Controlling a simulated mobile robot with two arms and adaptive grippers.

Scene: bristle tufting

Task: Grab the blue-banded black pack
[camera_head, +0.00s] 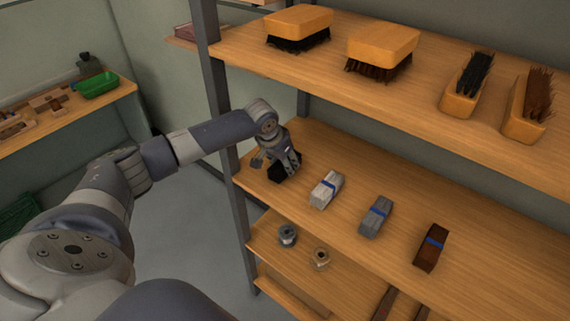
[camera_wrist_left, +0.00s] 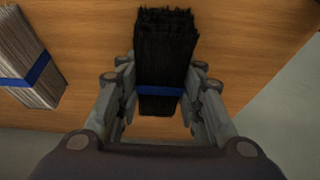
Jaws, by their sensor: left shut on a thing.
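The black pack with a blue band (camera_wrist_left: 165,50) is between the fingers of my left gripper (camera_wrist_left: 162,95) in the left wrist view. The fingers are shut on it, one on each side, near the blue band. In the head view my left gripper (camera_head: 277,163) is at the left end of the middle shelf, and the black pack (camera_head: 284,171) shows as a dark shape under it, partly hidden. I cannot tell if the pack touches the shelf. My right gripper is not in view.
To the right on the middle shelf (camera_head: 330,228) lie a pale pack (camera_head: 327,189), a grey pack (camera_head: 376,215) and a brown pack (camera_head: 432,247), all blue-banded. Brushes (camera_head: 384,50) stand on the shelf above. Spools (camera_head: 288,235) sit below. A grey post (camera_head: 222,130) is close to my left arm.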

